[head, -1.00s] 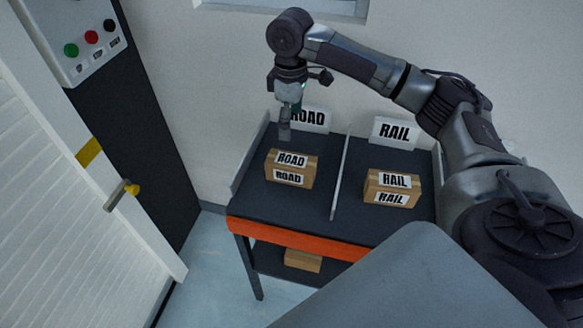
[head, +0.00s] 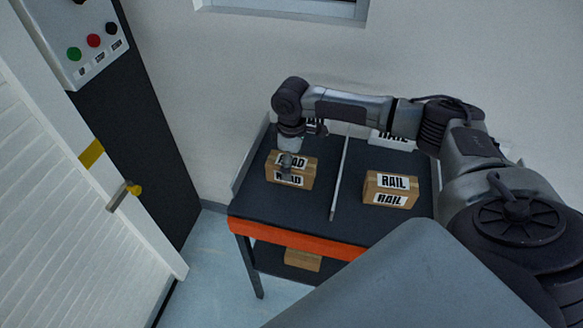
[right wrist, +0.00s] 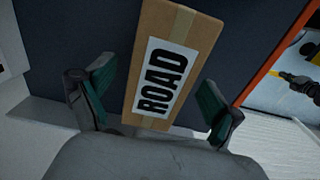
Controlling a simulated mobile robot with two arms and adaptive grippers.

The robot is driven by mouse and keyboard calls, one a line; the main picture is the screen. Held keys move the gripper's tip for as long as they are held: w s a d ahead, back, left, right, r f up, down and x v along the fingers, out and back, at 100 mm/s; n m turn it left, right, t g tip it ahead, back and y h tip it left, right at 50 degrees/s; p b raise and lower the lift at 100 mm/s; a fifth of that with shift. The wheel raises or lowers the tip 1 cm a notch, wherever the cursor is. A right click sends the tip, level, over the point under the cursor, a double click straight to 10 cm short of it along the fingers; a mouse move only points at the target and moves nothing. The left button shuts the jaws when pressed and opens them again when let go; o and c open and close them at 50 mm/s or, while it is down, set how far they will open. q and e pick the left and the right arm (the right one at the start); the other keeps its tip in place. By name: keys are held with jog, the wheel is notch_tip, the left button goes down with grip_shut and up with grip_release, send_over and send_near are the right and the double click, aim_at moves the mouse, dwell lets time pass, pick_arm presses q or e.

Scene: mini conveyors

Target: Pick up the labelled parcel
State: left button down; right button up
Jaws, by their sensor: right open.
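The ROAD parcel (head: 303,176), a brown box with white labels on its top and front, lies in the left lane of the dark table (head: 285,212). My right gripper (head: 287,172) is over it, and hides part of its labels. In the right wrist view, the ROAD parcel (right wrist: 178,50) lies between the two fingers of the open right gripper (right wrist: 158,97), with a gap on each side. The RAIL parcel (head: 377,190) lies in the right lane. My left gripper is not in view.
A thin upright divider (head: 340,180) separates the lanes. ROAD and RAIL signs (head: 385,138) stand at the back, partly hidden by my arm. Another box (head: 303,260) sits on the lower shelf. A white door with a handle (head: 122,195) is at left.

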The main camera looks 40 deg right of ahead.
jog(key=c, duration=1.5)
